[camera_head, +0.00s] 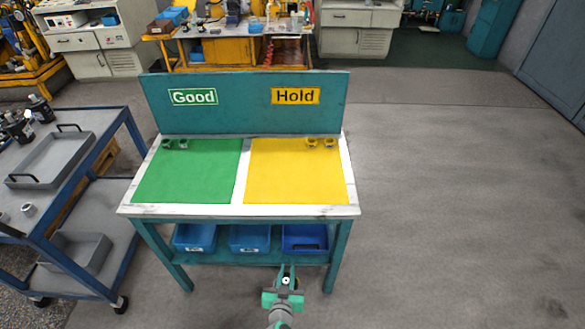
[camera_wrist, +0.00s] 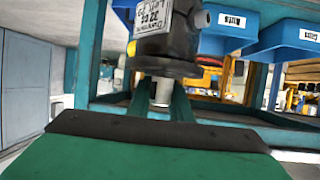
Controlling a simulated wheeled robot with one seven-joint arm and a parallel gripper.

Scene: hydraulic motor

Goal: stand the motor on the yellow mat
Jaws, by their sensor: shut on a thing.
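The yellow mat (camera_head: 295,175) lies flat on the right half of the white-topped table, under the "Hold" sign, with two small fittings on its far edge. My gripper (camera_head: 286,273) is in front of the table's near edge, below and short of the mat. In the wrist view my gripper (camera_wrist: 152,100) is shut on the motor (camera_wrist: 165,40), a dark body with a white label and a pale shaft end. The motor is clear of the table, and its upper part is cut off by the frame. In the head view it is too small to make out well.
A green mat (camera_head: 188,170) covers the table's left half. A teal back panel (camera_head: 240,118) rises behind both mats. Blue bins (camera_head: 250,238) sit on the shelf below. A cart (camera_head: 100,150) with a grey tray and dark motors stands left. The floor to the right is clear.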

